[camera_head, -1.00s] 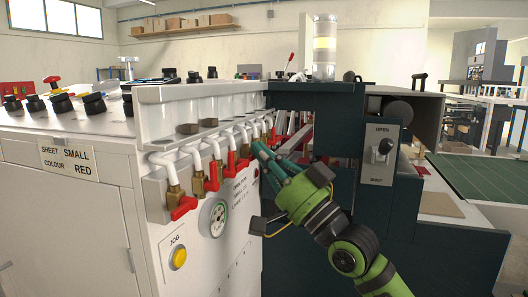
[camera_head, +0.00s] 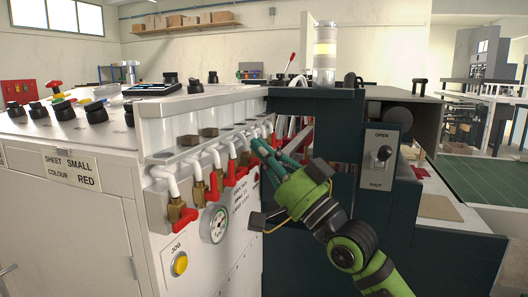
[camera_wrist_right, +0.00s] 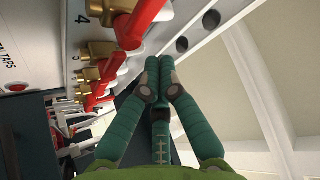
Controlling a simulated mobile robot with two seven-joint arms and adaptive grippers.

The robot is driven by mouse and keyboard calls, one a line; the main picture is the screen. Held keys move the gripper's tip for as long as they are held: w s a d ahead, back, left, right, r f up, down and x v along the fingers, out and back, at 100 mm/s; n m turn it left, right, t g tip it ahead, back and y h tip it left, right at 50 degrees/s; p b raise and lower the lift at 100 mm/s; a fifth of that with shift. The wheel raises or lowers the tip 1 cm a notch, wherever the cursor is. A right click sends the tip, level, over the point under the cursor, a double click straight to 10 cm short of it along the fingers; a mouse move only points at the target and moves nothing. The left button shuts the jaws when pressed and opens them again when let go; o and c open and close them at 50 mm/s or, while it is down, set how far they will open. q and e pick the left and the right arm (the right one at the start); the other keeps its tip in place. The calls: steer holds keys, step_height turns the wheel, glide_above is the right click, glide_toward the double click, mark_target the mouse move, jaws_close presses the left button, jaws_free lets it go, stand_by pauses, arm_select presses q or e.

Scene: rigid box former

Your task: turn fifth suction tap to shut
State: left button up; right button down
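A row of brass suction taps with red handles runs along the machine's white side. In the head view the nearest tap handle (camera_head: 184,217) points down to the right, and the others recede behind it. My right gripper (camera_head: 256,145) is beside the farther taps and hides part of them. In the right wrist view the fingertips (camera_wrist_right: 158,66) are together, with nothing visible between them. A large red tap handle (camera_wrist_right: 140,22) lies just left of and above the fingertips, by a label "4". More red handles (camera_wrist_right: 108,68) follow lower left. I cannot tell which is the fifth. My left gripper is out of view.
A pressure gauge (camera_head: 214,225) and a yellow jog button (camera_head: 180,263) sit below the near taps. A dark housing with an open/shut switch (camera_head: 383,154) stands right of the taps, close to my right arm. Black knobs (camera_head: 96,111) stand on the machine top.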

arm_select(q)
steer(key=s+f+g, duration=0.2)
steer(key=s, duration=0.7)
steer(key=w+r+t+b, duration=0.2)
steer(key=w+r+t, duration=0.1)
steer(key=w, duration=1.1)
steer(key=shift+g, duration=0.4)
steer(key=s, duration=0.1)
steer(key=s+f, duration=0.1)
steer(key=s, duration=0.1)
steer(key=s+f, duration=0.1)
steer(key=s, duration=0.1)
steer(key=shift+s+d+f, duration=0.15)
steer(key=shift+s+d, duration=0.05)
arm_select(e)
steer(key=s+d+f, duration=0.2)
steer(key=d+f, duration=0.2)
steer(key=d, duration=0.3)
steer(key=shift+s+d+f, duration=0.2)
steer(key=shift+s, duration=0.05)
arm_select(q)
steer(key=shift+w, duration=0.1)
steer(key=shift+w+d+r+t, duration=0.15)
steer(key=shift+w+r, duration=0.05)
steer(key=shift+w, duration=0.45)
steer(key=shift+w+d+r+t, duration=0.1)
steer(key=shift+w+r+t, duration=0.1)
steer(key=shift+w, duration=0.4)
